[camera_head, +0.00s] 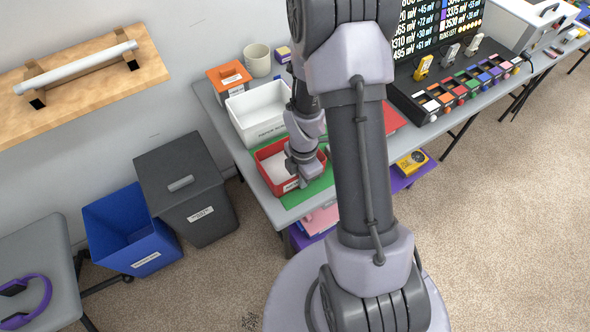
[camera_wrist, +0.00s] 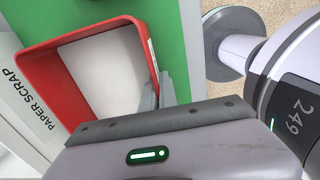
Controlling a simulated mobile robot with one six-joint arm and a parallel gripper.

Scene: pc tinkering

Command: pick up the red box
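The red box (camera_head: 268,151) is an open-topped bin with a pale floor, on a green mat (camera_head: 291,199) near the table's end. It fills the left of the wrist view (camera_wrist: 40,62). My gripper (camera_head: 302,176) is at the box's right wall. In the wrist view my two grey fingers (camera_wrist: 158,92) are close together with that wall between them, one inside the box and one outside. They look shut on the wall. The fingertips are partly hidden, and contact is hard to see in the head view.
A white bin (camera_head: 258,112) labelled paper scrap stands right beside the red box. Behind are an orange box (camera_head: 229,77) and a cream cup (camera_head: 258,60). A dark bin (camera_head: 187,187) and blue bin (camera_head: 128,228) stand on the floor to the left.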

